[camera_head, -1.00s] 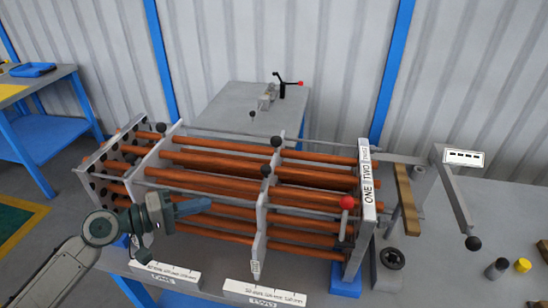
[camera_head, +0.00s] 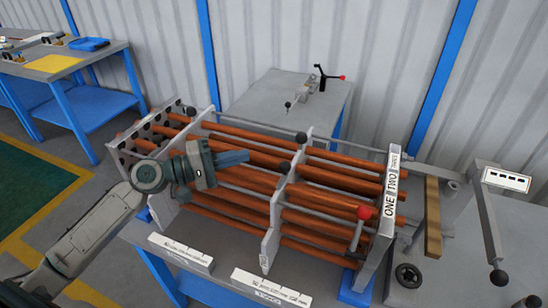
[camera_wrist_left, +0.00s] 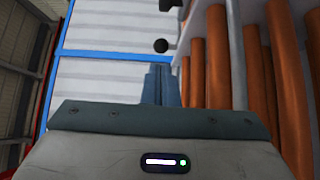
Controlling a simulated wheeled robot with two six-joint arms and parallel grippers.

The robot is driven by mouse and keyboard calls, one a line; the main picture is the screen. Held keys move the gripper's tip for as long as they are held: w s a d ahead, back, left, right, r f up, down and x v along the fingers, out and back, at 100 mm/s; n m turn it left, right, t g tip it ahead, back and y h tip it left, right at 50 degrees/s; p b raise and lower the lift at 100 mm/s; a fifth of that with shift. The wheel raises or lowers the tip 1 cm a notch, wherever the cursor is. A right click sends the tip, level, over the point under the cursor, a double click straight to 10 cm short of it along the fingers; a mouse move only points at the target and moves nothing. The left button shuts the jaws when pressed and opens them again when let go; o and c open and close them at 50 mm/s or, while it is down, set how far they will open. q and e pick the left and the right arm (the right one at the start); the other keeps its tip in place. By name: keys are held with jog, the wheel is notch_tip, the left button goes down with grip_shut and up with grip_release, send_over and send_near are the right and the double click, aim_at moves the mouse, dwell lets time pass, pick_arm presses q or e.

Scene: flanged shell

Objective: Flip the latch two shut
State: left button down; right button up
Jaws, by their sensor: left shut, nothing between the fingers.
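A bundle of orange-brown tubes (camera_head: 240,205) runs through upright plates on the grey bench. The right end plate (camera_head: 386,215) carries the labels ONE, TWO and THREE. A lever with a red knob (camera_head: 364,212) stands upright by this plate; I cannot tell which latch it belongs to. My left gripper (camera_head: 240,157) is shut and empty, over the left part of the tubes in the head view, well left of the red knob. Its closed fingers show in the left wrist view (camera_wrist_left: 160,85), left of the tubes (camera_wrist_left: 220,60). My right gripper is not in view.
Black ball knobs (camera_head: 301,138) stand at the middle plate. A second red-knobbed clamp (camera_head: 322,80) sits on the rear table. White label blocks (camera_head: 180,252) line the bench's front edge.

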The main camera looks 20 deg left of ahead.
aim_at(284, 172)
pick_arm(q)
jog(key=d+p, duration=0.2)
jog(key=w+d+p, duration=0.1)
jog(key=d+p, duration=0.1)
jog(key=d, duration=0.1)
jog(key=w+d+p, duration=0.1)
jog(key=d+p, duration=0.1)
jog(key=d, duration=0.1)
jog(key=shift+d, duration=0.1)
dwell(0.4)
jog(key=shift+s, duration=0.1)
